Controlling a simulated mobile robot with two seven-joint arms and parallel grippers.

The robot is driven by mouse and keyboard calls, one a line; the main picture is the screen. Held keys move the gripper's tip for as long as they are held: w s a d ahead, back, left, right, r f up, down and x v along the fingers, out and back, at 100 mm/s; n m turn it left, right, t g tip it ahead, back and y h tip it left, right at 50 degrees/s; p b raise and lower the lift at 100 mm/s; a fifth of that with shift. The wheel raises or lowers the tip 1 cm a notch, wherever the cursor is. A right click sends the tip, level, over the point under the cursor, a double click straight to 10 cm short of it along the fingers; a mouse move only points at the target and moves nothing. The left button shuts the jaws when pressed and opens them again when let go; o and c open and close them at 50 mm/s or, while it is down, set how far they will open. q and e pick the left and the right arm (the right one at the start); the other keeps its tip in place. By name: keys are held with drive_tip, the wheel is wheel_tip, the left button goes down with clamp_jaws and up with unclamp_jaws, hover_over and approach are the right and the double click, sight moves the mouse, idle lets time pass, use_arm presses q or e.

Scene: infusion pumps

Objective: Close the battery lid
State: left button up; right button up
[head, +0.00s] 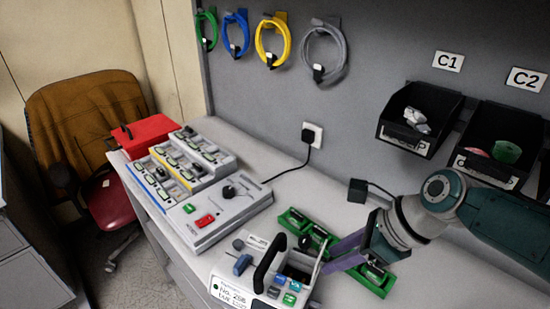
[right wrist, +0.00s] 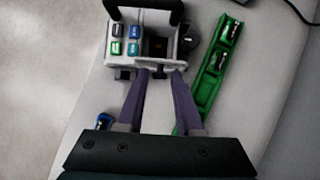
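The infusion pump (head: 231,283) stands at the front of the bench, with a black handle and coloured buttons. Its battery compartment (head: 296,271) is open and dark inside; in the right wrist view the compartment (right wrist: 157,45) also shows open. The lid (head: 319,259) stands raised at the compartment's edge, on the side facing my right gripper. My right gripper (head: 345,252) is at the lid with its purple fingers apart. In the right wrist view the fingertips (right wrist: 162,73) are at the lid's outer side; I cannot tell whether they touch it. My left gripper is not in view.
A green battery tray (right wrist: 207,88) lies close beside the pump, partly under my right arm in the head view. A large grey charging station (head: 235,215) and a red box (head: 145,133) stand farther back. Black bins (head: 420,115) hang on the wall. Bench at right front is clear.

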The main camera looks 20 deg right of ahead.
drive_tip(key=shift+o, duration=1.3)
drive_tip(key=p+v, duration=0.4)
drive_tip(key=v, duration=0.6)
